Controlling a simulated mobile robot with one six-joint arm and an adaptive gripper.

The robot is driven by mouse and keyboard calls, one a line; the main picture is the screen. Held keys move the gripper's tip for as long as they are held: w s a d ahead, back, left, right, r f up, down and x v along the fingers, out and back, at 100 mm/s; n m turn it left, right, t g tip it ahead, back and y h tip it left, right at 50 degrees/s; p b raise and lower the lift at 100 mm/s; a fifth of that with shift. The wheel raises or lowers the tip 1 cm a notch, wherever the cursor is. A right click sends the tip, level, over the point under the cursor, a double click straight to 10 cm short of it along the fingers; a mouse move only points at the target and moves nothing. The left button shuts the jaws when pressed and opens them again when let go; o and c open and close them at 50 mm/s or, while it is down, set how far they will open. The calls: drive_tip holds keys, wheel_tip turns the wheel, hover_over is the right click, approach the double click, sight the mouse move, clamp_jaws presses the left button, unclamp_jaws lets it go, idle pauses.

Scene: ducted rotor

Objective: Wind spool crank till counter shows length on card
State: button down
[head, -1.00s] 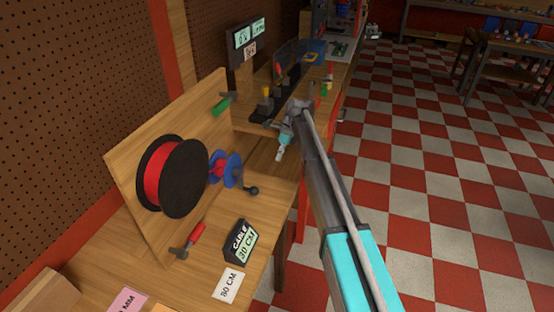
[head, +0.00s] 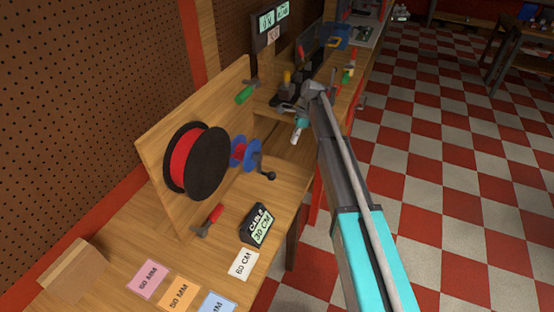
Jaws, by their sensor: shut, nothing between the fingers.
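The large black reel of red cable (head: 208,163) is mounted on an upright wooden board. In front of it is a small blue spool (head: 238,151) with some red on it. Its crank has a dark knob (head: 268,176) pointing towards the bench front. The black counter (head: 257,225) on the bench reads 30 CM. A white card (head: 243,264) in front of it appears to read 60 CM; the first digit is small. My gripper (head: 296,137) is shut and empty, above and to the right of the crank, apart from it.
A red-handled tool (head: 208,220) lies near the reel, and a green-handled one (head: 245,93) is behind the board. Pink (head: 149,279), orange (head: 179,295) and blue (head: 217,305) cards lie at the front, beside a wooden block (head: 74,271).

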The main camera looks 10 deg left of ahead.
drive_tip(key=s+a+r+n+p, duration=0.1)
drive_tip(key=s+r+n+p, duration=0.2)
drive_tip(key=n, duration=0.6)
wheel_tip(320, 180, up, 3)
drive_tip(key=p, duration=0.2)
drive_tip(key=shift+s+a+n+t+h+p, duration=0.2)
drive_tip(key=shift+s+n+t+h+p, duration=0.1)
drive_tip(key=shift+s+n+t+p, duration=0.1)
drive_tip(key=shift+f, duration=0.2)
drive_tip(key=shift+s+a+r+b+x, duration=0.15)
drive_tip(key=shift+s+b+x, duration=0.3)
drive_tip(key=shift+b+x, duration=1.55)
drive_tip(key=shift+s+a+r+b+x, duration=0.2)
drive_tip(key=shift+s+b+x, duration=0.2)
drive_tip(key=shift+b+x, duration=1.55)
drive_tip(key=shift+s+a+r+b+x, duration=0.15)
drive_tip(key=shift+s+b+x, duration=0.3)
drive_tip(key=shift+b+x, duration=1.5)
drive_tip(key=shift+s+a+f+p, duration=0.1)
drive_tip(key=shift+f+p, duration=0.25)
